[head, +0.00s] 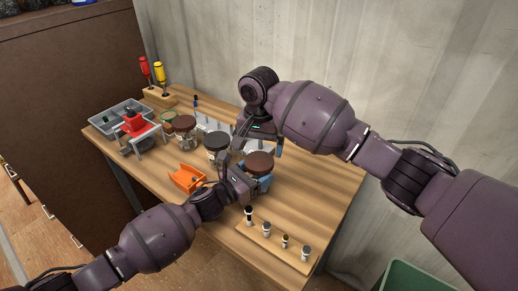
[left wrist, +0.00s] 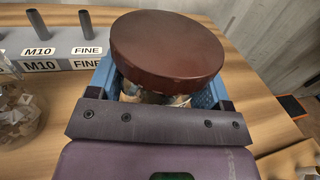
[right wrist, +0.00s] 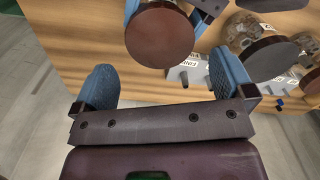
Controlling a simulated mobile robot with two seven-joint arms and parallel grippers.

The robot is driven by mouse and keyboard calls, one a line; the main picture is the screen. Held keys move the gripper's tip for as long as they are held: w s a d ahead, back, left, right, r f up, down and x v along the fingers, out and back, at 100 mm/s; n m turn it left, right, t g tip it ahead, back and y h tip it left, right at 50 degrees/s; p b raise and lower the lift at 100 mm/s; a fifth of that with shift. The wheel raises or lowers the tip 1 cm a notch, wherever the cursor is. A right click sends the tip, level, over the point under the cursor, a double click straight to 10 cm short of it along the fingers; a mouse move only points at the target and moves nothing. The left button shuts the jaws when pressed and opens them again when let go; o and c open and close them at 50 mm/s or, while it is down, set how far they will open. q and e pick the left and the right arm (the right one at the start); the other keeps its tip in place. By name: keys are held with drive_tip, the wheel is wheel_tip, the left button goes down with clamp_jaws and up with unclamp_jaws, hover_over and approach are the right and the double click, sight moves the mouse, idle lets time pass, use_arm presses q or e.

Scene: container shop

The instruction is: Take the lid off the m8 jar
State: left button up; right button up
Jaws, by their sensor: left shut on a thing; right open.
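A clear jar with a brown lid (head: 259,162) stands on the wooden table; no label on it can be read. In the left wrist view the lid (left wrist: 167,45) sits on the jar (left wrist: 150,97), and contents show through its wall. My left gripper (head: 256,182) is shut on the jar below the lid, with a blue finger on each side. My right gripper (right wrist: 163,64) is open and empty. In the right wrist view the lid (right wrist: 160,36) lies just beyond its fingertips, apart from them. In the head view the right arm partly hides this area.
A black-lidded jar (head: 216,141) and another brown-lidded jar (head: 184,124) stand to the left. A grey block marked M10 FINE (left wrist: 60,62) is close to the held jar. An orange holder (head: 187,178) and a wooden strip with small pegs (head: 270,246) lie nearby. A wall runs behind the table.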

sight(259, 161)
drive_tip(key=shift+r+m, duration=0.9)
drive_tip(key=shift+m, duration=0.1)
drive_tip(key=shift+r+m, duration=0.75)
drive_tip(key=shift+m, duration=0.35)
drive_tip(key=shift+f, duration=3.95)
drive_tip(key=c, duration=0.8)
drive_tip(key=shift+n, duration=1.6)
drive_tip(key=o, duration=0.8)
